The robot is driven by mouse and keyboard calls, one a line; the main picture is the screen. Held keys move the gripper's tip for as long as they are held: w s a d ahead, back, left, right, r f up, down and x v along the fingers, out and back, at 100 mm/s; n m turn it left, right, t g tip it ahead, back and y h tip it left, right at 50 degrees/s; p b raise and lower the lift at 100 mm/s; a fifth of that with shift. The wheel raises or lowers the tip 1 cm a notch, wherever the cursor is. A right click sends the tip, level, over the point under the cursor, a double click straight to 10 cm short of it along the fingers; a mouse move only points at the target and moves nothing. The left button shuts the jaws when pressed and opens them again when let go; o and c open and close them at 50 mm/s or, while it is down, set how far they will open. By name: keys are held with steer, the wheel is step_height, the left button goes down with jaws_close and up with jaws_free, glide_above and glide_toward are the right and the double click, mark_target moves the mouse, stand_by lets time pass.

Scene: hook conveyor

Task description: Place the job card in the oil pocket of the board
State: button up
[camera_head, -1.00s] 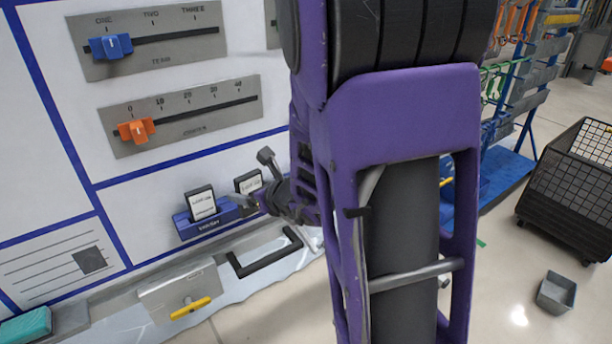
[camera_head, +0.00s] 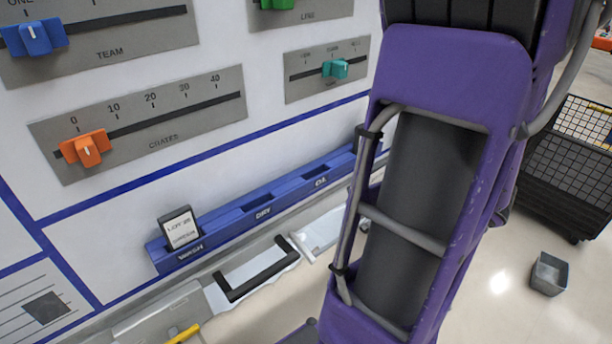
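A dark-framed card (camera_head: 180,229) with a white printed face stands upright in the WASH pocket, at the left end of the blue pocket rail (camera_head: 225,222) on the board. The DRY pocket (camera_head: 262,212) in the middle of the rail looks empty. The pocket at the right, whose label seems to read OIL (camera_head: 320,182), also shows no card. My purple arm covers the area just right of the rail. My gripper is not visible, and no second card shows.
Sliders on the board (camera_head: 300,130) include an orange one (camera_head: 86,148), a blue one (camera_head: 33,37) and a teal one (camera_head: 335,68). A black handle (camera_head: 256,274) lies below the rail. A grey bin (camera_head: 549,274) and a black mesh cart (camera_head: 565,180) stand at the right on open floor.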

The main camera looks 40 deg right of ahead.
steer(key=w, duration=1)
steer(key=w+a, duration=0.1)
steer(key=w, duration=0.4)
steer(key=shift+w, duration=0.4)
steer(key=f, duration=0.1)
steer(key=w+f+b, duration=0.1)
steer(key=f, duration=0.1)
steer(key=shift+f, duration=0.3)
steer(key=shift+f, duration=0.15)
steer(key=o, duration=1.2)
